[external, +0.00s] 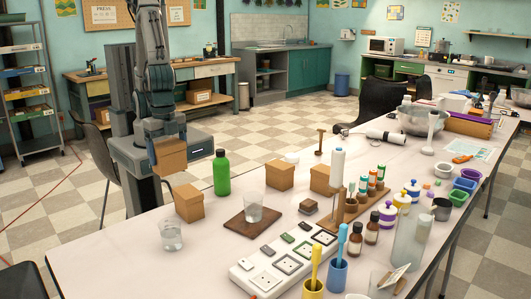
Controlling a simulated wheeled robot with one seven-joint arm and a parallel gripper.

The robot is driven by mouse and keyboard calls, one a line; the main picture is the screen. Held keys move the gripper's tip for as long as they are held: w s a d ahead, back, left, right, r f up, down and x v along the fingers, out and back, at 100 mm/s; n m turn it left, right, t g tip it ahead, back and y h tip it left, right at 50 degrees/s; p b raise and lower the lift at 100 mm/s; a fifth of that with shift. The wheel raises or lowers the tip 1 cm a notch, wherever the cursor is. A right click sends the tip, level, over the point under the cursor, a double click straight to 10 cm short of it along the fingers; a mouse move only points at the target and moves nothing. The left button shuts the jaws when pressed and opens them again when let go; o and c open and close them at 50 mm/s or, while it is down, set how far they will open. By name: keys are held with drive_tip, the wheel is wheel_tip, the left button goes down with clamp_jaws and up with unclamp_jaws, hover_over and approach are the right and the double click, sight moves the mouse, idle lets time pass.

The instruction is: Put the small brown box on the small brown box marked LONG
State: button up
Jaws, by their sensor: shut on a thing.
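My gripper (165,138) points down and is shut on a small brown box (170,158), which it holds in the air over the left edge of the table. Another small brown box (188,205) stands on the table below and slightly right of the held one, with a gap between them. Two more small brown boxes, one at the middle (280,177) and one to its right (321,180), stand farther along the table. No LONG mark is readable on any box from here. The fingertips are partly hidden by the arm and the held box.
A green bottle (221,173) stands right of the nearest box. A glass (171,236) is in front of it, and another glass (253,207) stands on a brown board (236,227). A white socket strip (270,270), bottles and cups crowd the right. The front left tabletop is clear.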

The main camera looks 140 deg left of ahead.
sight(183, 150)
drive_tip(key=w+a+f, duration=0.2)
drive_tip(key=w+a, duration=0.1)
drive_tip(key=shift+a+f, duration=0.1)
drive_tip(key=shift+f, duration=0.25)
drive_tip(key=shift+f+p, duration=0.45)
drive_tip(key=shift+f, duration=1.5)
drive_tip(key=shift+f, duration=0.15)
drive_tip(key=o, duration=1)
drive_tip(key=shift+c, duration=0.2)
